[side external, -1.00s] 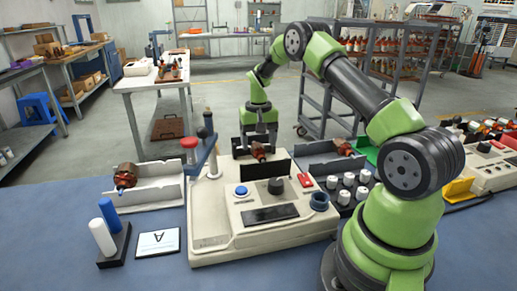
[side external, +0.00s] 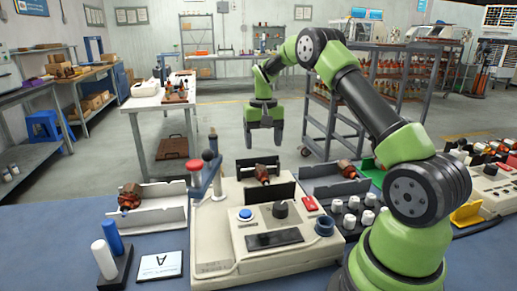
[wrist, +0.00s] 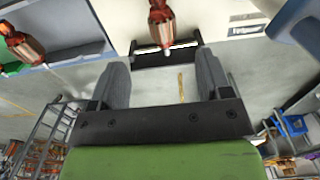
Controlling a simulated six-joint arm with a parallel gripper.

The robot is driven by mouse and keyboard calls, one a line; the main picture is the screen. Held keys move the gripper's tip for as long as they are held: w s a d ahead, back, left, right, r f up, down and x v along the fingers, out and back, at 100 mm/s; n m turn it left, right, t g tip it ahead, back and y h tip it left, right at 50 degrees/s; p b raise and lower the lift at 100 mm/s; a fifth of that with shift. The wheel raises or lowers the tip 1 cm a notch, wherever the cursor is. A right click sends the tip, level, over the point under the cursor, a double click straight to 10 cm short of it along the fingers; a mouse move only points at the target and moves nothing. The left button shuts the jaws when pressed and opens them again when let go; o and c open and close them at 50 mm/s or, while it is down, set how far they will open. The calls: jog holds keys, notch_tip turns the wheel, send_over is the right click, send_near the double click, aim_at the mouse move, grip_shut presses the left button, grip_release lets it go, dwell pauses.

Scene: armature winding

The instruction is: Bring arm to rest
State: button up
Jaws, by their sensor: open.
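My gripper (side external: 264,131) hangs fingers-down in the air above the back of the winding machine (side external: 212,228). It is open and empty; in the wrist view, its two dark fingers (wrist: 162,85) stand apart with nothing between them. A copper-wound armature (side external: 262,174) sits in the machine's dark holder, below my gripper. It also shows at the top of the wrist view (wrist: 161,22), beyond the fingertips.
A white tray (side external: 158,218) with another armature (side external: 131,196) stands at left. A grey tray with an armature (side external: 347,169) and several white spools (side external: 351,221) lie at right. A red-knobbed lever (side external: 196,167) stands at the machine's left. The air around my gripper is clear.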

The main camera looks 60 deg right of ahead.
jog(key=s+a+r+n+t, duration=0.1)
jog(key=s+a+r+t, duration=0.1)
jog(key=a+r, duration=0.5)
jog(key=s+a+r+n+t, duration=0.1)
jog(key=s+a+r, duration=0.2)
jog(key=a+r, duration=0.35)
jog(key=s+a+r+n+t+y, duration=0.1)
jog(key=s+a+t, duration=0.1)
jog(key=s+a, duration=0.3)
jog(key=s+a+r+n+t+y, duration=0.1)
jog(key=s+a, duration=0.4)
jog(key=s, duration=0.6)
jog(key=shift+n+t, duration=0.5)
jog(key=shift+t, duration=0.1)
